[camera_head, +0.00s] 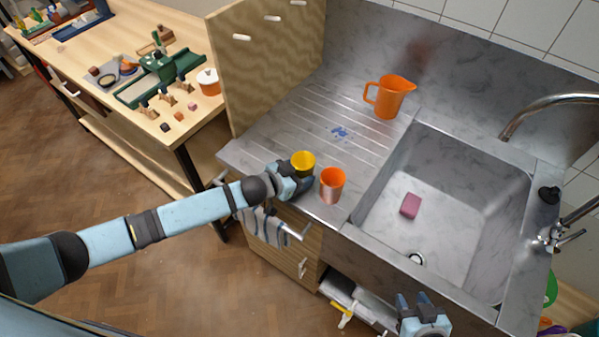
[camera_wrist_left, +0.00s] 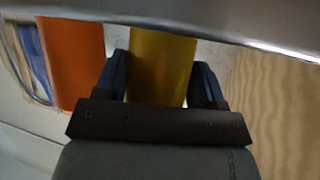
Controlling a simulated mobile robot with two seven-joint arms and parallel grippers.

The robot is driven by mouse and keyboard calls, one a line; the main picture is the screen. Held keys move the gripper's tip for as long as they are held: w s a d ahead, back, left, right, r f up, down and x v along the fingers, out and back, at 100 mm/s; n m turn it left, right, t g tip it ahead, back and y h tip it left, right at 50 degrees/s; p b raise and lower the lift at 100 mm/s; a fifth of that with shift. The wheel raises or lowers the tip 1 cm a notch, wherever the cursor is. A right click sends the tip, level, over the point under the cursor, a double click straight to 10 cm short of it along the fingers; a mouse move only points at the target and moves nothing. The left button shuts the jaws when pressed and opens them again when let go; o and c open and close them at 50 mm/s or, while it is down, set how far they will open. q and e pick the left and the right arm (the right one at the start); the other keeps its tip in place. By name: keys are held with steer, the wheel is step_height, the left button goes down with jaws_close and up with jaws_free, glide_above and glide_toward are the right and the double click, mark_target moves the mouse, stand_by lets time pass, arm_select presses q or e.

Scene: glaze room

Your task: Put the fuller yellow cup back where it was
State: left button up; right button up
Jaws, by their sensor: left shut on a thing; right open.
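A yellow cup (camera_head: 303,160) is at the front left edge of the steel draining board. My left gripper (camera_head: 296,178) is shut on it. In the left wrist view the yellow cup (camera_wrist_left: 162,65) stands between the two fingers of my left gripper (camera_wrist_left: 163,80). I cannot tell whether its base touches the board, nor how full it is. No second yellow cup shows. An orange cup (camera_head: 332,185) stands just right of the yellow one and also shows in the left wrist view (camera_wrist_left: 75,65). My right gripper (camera_head: 418,308) is open and empty, low in front of the sink.
An orange jug (camera_head: 388,97) stands at the back of the draining board (camera_head: 300,125). A blue mark (camera_head: 340,133) lies mid-board. The sink (camera_head: 450,190) holds a pink sponge (camera_head: 410,205). A wooden panel (camera_head: 265,65) bounds the board's left. A cluttered wooden table (camera_head: 115,40) is beyond.

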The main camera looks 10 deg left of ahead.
arm_select(q)
steer(key=shift+f, duration=0.1)
steer(key=o, duration=1)
steer(key=shift+r, duration=0.2)
steer(key=shift+s+a, duration=0.2)
steer(key=shift+s, duration=0.05)
steer(key=b+v, duration=0.1)
steer(key=v, duration=1)
steer(key=s+d+f+n, duration=0.2)
steer(key=s+d+f, duration=0.15)
steer(key=s, duration=0.25)
steer(key=s+a+f+n+y, duration=0.1)
steer(key=s, duration=0.3)
steer(key=s+a+f+n+y, duration=0.1)
steer(key=s+a+f+y, duration=0.1)
steer(key=s, duration=0.2)
steer(key=s+a+f+y, duration=0.1)
steer(key=s+f, duration=0.1)
steer(key=s, duration=0.2)
steer(key=shift+s+a+f+n+y, duration=0.2)
steer(key=shift+a+f+n+y, duration=0.1)
steer(key=shift+n+y, duration=0.1)
